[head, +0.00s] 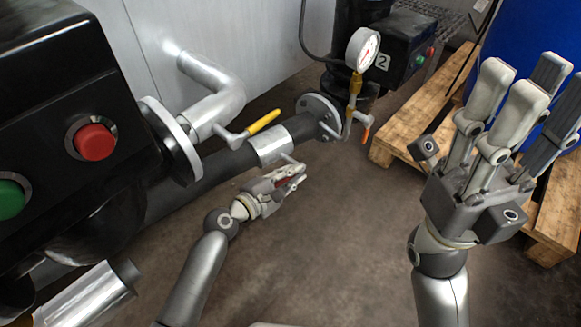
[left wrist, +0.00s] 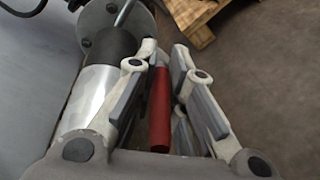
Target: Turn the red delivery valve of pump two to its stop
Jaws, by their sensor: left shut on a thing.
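The red valve handle (left wrist: 160,112) lies between the fingers of my left gripper (left wrist: 165,60) in the left wrist view. In the head view, only a sliver of the red handle (head: 284,182) shows between the fingers of my left gripper (head: 292,177). That gripper is shut on it, beside the silver-banded pipe (head: 272,145). A rod runs from the handle toward the pipe; its valve body is mostly hidden. Pump two (head: 397,50), a black housing marked 2, stands at the back. My right gripper (head: 525,85) is raised at the right, fingers spread and empty.
A yellow lever (head: 263,122) sits on the silver elbow pipe (head: 215,95). A gauge (head: 362,48) and a small orange-tipped lever (head: 366,134) stand near the flange. A black box with red and green buttons (head: 96,142) fills the left. Wooden pallets (head: 405,150) and a blue drum (head: 515,40) are right.

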